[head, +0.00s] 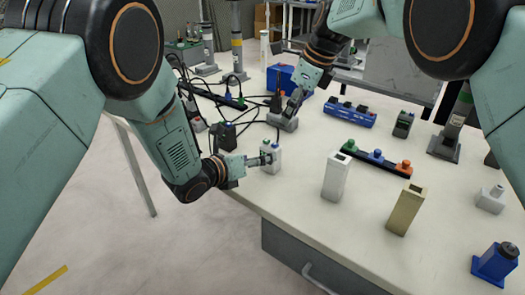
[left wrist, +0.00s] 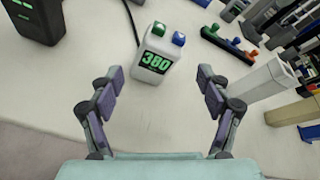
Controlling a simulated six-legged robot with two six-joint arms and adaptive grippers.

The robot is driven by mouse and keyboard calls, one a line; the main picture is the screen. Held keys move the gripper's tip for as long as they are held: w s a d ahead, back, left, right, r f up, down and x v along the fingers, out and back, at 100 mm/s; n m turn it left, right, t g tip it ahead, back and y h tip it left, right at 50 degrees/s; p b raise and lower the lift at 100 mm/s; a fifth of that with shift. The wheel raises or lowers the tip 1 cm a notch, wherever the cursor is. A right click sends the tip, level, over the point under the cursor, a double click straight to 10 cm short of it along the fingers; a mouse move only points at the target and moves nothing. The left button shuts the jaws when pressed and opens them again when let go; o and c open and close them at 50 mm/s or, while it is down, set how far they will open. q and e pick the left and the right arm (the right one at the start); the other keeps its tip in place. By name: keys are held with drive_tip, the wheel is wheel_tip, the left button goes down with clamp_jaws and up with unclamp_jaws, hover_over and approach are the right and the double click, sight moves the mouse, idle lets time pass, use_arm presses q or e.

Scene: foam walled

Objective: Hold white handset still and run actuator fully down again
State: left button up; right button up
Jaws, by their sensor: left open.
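The white handset (head: 271,158) stands near the table's left edge. In the left wrist view the handset (left wrist: 157,52) has a green and a blue button on top and a dark display reading 380 in green. My left gripper (head: 262,161) is open beside it. In the left wrist view the open fingers (left wrist: 158,92) lie left and right of the handset's line, with the handset beyond them, apart from both. My right gripper (head: 293,104) points down at a small grey block (head: 284,121); whether it touches or grips it is unclear. Grey upright columns (head: 236,50) stand behind; which is the actuator I cannot tell.
A black box (head: 225,136) and loose black cables lie left of the handset. A white post (head: 337,177), a tan post (head: 406,210) and a strip of coloured knobs (head: 375,158) stand to the right. The front of the tabletop (head: 310,215) is clear.

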sight(266, 150)
use_arm(q)
drive_tip(key=w+m, duration=0.1)
drive_tip(key=d+m, duration=0.1)
drive_tip(key=m, duration=0.1)
drive_tip(key=shift+w+d+r, duration=0.1)
drive_tip(key=shift+w+d, duration=0.05)
drive_tip(key=shift+w, duration=0.25)
drive_tip(key=shift+w+d+r+m, duration=0.15)
drive_tip(key=shift+w+m, duration=0.35)
drive_tip(key=shift+m, duration=0.6)
drive_tip(key=shift+w+d, duration=0.2)
drive_tip(key=shift+f+x, duration=0.1)
drive_tip(key=shift+x, duration=1.75)
drive_tip(key=shift+f+x, duration=0.15)
drive_tip(key=shift+x, duration=1.7)
use_arm(e)
drive_tip(key=shift+a, duration=0.1)
use_arm(q)
drive_tip(key=shift+s, duration=0.1)
drive_tip(key=shift+c, duration=0.5)
drive_tip(key=c, duration=1.4)
drive_tip(key=shift+c, duration=0.5)
use_arm(e)
clamp_jaws()
drive_tip(key=shift+r, duration=0.1)
